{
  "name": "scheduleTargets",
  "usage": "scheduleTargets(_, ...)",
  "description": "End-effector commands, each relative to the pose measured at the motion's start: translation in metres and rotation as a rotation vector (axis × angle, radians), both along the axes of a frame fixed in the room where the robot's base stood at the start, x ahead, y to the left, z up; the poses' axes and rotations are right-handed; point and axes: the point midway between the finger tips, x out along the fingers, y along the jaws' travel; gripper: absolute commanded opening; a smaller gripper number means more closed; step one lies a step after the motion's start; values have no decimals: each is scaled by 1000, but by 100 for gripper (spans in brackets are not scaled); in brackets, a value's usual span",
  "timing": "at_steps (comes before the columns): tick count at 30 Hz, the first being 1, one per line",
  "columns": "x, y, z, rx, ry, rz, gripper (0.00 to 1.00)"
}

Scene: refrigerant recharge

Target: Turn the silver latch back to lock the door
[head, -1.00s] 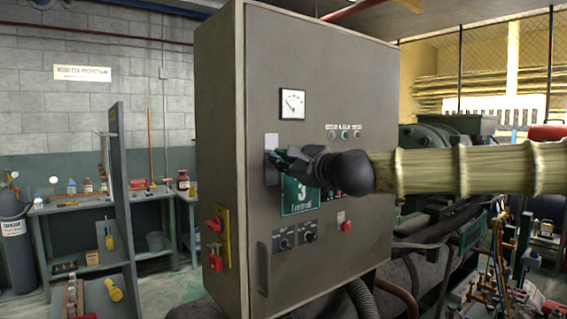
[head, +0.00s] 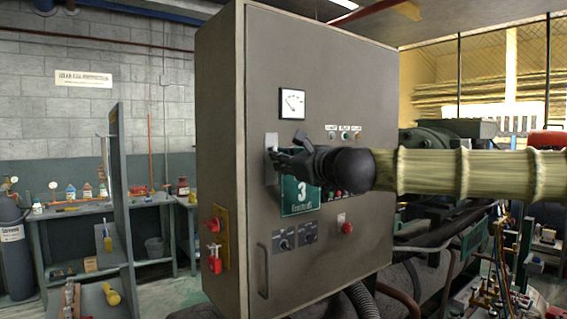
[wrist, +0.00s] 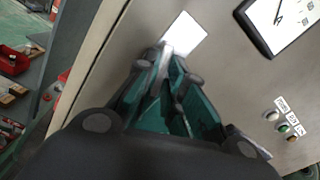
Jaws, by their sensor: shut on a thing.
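The silver latch sits on a pale plate (head: 271,141) on the front of the grey cabinet door (head: 350,90), near its left edge. The plate also shows as a bright patch in the wrist view (wrist: 187,32). My gripper (head: 274,160) reaches in from the right and is at the latch, with its fingers closed on it. In the wrist view the gripper's fingertips (wrist: 170,62) meet at the lower left of the plate, on a small silver piece. My fingers hide most of the latch, so its exact angle is hard to tell. The door looks closed against the cabinet.
A gauge (head: 292,103) is above my gripper, and a green sign (head: 300,197) is just below. A vertical door handle (head: 263,270), dark knobs (head: 284,240) and a red button (head: 347,228) are lower. A red switch (head: 213,224) sticks out on the cabinet's left side.

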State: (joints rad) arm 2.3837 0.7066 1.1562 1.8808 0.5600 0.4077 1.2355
Motion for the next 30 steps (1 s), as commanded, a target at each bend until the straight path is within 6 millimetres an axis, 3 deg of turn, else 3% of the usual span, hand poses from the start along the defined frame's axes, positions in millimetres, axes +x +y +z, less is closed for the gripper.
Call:
scheduleTargets(8,0,0,-3,17,14,1,0)
scheduleTargets(26,0,0,-4,243,180,0,0)
scheduleTargets(27,0,0,-2,244,181,0,17)
scheduleTargets(30,0,0,-1,243,180,0,29)
